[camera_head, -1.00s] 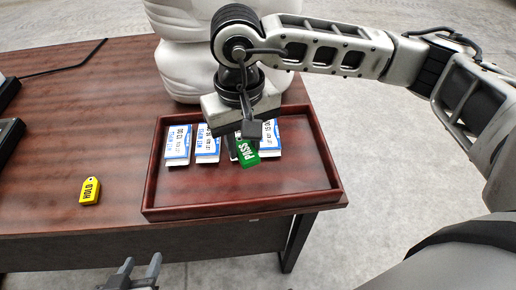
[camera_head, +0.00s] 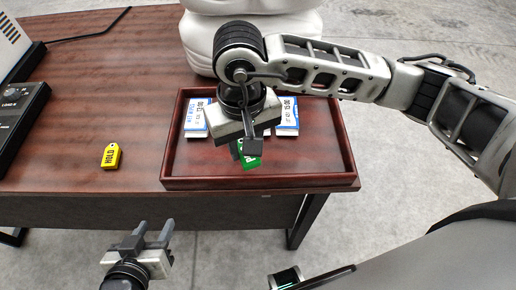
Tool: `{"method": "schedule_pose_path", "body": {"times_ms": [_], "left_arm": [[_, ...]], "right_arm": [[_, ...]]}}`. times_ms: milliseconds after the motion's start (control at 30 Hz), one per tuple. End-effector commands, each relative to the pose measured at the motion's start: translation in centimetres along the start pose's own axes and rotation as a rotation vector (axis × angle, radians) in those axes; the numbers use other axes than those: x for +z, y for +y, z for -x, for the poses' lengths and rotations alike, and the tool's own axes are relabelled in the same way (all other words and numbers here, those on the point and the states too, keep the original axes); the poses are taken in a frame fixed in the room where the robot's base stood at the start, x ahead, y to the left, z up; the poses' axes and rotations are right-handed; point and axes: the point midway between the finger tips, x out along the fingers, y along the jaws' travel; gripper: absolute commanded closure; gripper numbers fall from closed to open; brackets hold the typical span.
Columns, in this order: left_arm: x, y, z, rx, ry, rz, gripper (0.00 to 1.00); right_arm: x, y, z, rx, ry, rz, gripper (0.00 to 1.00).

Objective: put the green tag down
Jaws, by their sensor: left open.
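The green tag (camera_head: 250,161) with white letters is in the fingers of my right gripper (camera_head: 247,148), whose arm comes in from the right. The gripper is shut on it and hides its upper part. The tag is over the front middle of the brown wooden tray (camera_head: 262,183); I cannot tell whether it touches the tray floor. My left gripper (camera_head: 153,234) is open and empty, in front of the table's front edge at the bottom of the view.
White-and-blue labelled cards stand in the tray, at left (camera_head: 195,120) and right (camera_head: 288,117), partly hidden by my gripper. A yellow HOLD tag (camera_head: 111,156) lies on the table left of the tray. White sacks (camera_head: 205,42) stand behind; black devices (camera_head: 18,112) at far left.

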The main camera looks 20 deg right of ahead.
Motion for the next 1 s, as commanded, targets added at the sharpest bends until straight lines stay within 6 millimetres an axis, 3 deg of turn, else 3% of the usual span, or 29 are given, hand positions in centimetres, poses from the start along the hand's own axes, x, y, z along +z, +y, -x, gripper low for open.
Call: {"method": "schedule_pose_path", "body": {"times_ms": [100,433,600,1000], "left_arm": [[-0.1,-0.1,-0.1,-0.002,-0.002,-0.005,0.56],[-0.2,-0.1,0.1,-0.003,-0.003,-0.011,0.56],[-0.2,-0.1,0.1,-0.002,-0.005,-0.012,0.56],[0.6,-0.1,-0.3,0.001,-0.009,-0.005,0.56]], "right_arm": [[-0.4,1.5,-1.8,0.000,-0.001,-0.004,0.92],[-0.9,3.2,-4.0,0.001,-0.002,-0.003,0.92],[-0.9,2.9,-6.5,-0.001,-0.001,-0.001,0.92],[-1.0,2.9,-7.3,-0.001,0.002,0.000,0.92]]}}
